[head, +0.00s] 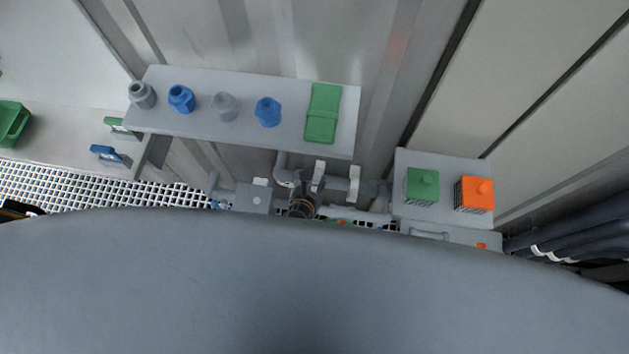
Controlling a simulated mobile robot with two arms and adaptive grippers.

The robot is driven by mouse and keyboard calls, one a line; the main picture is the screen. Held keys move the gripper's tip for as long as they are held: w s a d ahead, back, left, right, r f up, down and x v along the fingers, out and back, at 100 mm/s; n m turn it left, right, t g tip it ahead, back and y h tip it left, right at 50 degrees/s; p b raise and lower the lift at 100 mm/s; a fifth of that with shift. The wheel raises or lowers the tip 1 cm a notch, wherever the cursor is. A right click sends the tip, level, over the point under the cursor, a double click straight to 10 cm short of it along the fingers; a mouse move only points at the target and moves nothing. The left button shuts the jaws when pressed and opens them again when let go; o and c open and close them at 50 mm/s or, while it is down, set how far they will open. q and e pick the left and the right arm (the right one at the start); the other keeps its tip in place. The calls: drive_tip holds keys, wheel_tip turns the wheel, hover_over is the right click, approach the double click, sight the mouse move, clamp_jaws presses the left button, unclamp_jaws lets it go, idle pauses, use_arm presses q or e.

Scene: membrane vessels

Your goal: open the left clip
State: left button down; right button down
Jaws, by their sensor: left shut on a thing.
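Two white clips sit on the grey pipework below the shelf: the left clip (318,176) and the right clip (353,184). Both stand upright across the horizontal grey pipe (336,183). My left gripper (303,206), small and dark, is at the lower end of the left clip and is shut on it. Its fingertips are hard to make out, and my grey body hides what lies below.
A grey shelf (205,122) above the pipes carries several grey and blue fittings and a green case (322,114). A green box (422,186) and an orange box (474,194) stand at the right. White grating (80,190) lies at the left.

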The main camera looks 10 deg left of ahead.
use_arm(q)
drive_tip(key=shift+w+r+p, duration=0.3)
drive_tip(key=shift+w+r, duration=0.45)
drive_tip(key=shift+w, duration=0.2)
drive_tip(key=shift+w+t, duration=0.1)
drive_tip(key=shift+t, duration=0.2)
drive_tip(key=c, duration=1.2)
unclamp_jaws()
drive_tip(key=shift+a, duration=0.1)
drive_tip(key=shift+o, duration=0.2)
drive_tip(key=shift+f, duration=0.15)
drive_tip(key=shift+s, duration=0.2)
drive_tip(key=shift+s, duration=0.4)
drive_tip(key=v, duration=1.1)
drive_tip(key=shift+r, duration=0.45)
drive_tip(key=shift+w+a, duration=0.1)
